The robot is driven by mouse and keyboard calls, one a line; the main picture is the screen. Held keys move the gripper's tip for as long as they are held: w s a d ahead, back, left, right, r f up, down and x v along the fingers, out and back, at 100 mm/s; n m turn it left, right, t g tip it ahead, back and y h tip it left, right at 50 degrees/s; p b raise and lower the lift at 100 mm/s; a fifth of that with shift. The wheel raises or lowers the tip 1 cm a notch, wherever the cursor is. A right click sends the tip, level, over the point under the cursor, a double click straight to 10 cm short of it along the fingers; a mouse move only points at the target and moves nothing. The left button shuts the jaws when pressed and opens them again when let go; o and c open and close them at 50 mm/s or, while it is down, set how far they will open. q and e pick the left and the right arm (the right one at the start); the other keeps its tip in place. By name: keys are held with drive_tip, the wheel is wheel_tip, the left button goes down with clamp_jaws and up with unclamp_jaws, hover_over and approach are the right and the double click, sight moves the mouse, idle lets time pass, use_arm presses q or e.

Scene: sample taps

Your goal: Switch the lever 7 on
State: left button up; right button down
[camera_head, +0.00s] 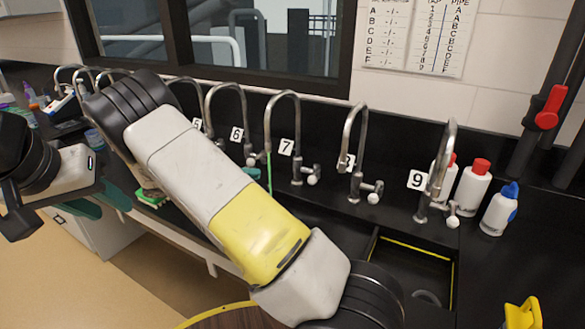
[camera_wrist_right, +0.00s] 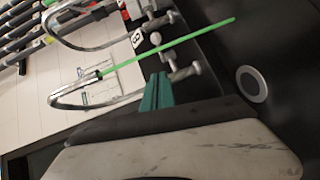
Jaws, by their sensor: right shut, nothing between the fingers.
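Tap 7 (camera_head: 297,172) is a steel gooseneck at the back wall, with its number 7 label (camera_head: 286,147) beside it. Its lever has a white knob (camera_head: 313,179); the knob also shows in the right wrist view (camera_wrist_right: 155,38). A thin green stream (camera_head: 269,175) falls from its spout. My right gripper (camera_head: 251,172) is mostly hidden behind my right arm. In the right wrist view its teal fingers (camera_wrist_right: 157,92) are together and empty, close to tap 7's base. My left gripper (camera_head: 100,202) is at the left, its teal fingers apart.
Tap 6 (camera_head: 243,130) is left of tap 7; tap 8 (camera_head: 356,185) and tap 9 (camera_head: 436,200) are to its right. White bottles with a red cap (camera_head: 473,187) and a blue cap (camera_head: 497,212) stand at the right. A yellow-edged sink (camera_head: 453,285) lies in front of taps 8 and 9.

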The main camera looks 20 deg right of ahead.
drive_tip(key=shift+d, duration=0.1)
approach(314, 173)
drive_tip(key=w, duration=0.2)
drive_tip(key=s+d, duration=0.1)
drive_tip(key=d, duration=0.1)
drive_tip(key=s+d+f, duration=0.1)
drive_tip(key=shift+s+d, duration=0.4)
drive_tip(key=shift+s, duration=0.1)
idle(0.3)
